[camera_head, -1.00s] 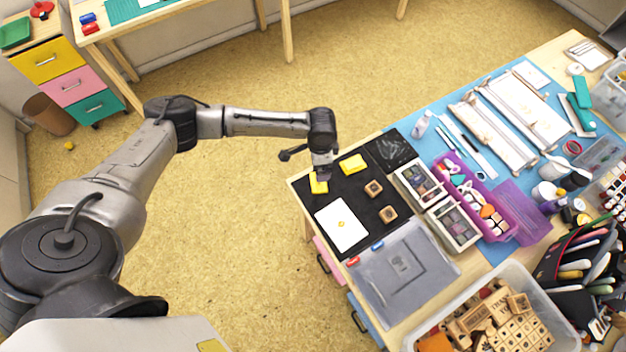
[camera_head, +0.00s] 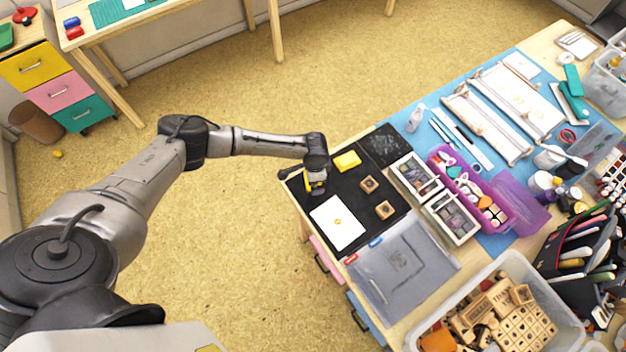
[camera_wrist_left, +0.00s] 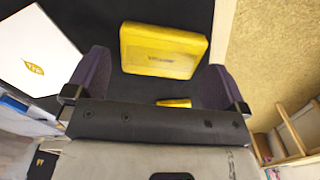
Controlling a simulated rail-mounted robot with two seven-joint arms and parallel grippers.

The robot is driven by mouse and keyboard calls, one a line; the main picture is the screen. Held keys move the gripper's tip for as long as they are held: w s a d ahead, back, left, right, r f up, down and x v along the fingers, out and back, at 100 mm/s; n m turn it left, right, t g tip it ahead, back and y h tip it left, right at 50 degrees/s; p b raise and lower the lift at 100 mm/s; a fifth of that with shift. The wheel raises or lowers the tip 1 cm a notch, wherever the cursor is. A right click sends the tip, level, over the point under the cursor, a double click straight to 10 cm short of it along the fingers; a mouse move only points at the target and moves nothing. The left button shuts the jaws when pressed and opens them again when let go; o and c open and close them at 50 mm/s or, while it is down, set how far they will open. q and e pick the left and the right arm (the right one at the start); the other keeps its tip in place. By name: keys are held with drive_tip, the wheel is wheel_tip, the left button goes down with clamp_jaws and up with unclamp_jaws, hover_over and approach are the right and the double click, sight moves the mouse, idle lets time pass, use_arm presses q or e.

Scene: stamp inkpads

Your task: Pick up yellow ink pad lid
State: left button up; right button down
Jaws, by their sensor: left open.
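A yellow ink pad piece with dark lettering on top (camera_wrist_left: 162,50) lies on the black mat (camera_head: 380,215) near the table's left corner. I cannot tell for sure whether it is the lid or the pad. My left gripper (camera_head: 315,188) is low over it and hides most of it in the head view. In the left wrist view its two dark fingers (camera_wrist_left: 157,82) are open, one on each side, and no grip on the piece shows. A small yellow bit (camera_wrist_left: 173,103) shows by the palm. Another yellow block (camera_head: 347,160) lies to the right. The right gripper is out of view.
A white card with a yellow mark (camera_head: 338,222) lies beside the gripper. Two wooden stamps (camera_head: 369,184) sit farther right on the mat. Palettes (camera_head: 452,219) and a purple tray (camera_head: 475,193) stand beyond. The table edge is close on the left.

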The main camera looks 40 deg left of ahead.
use_arm(q)
drive_tip(key=shift+f, duration=0.6)
drive_tip(key=c, duration=0.8)
drive_tip(key=shift+o, duration=0.2)
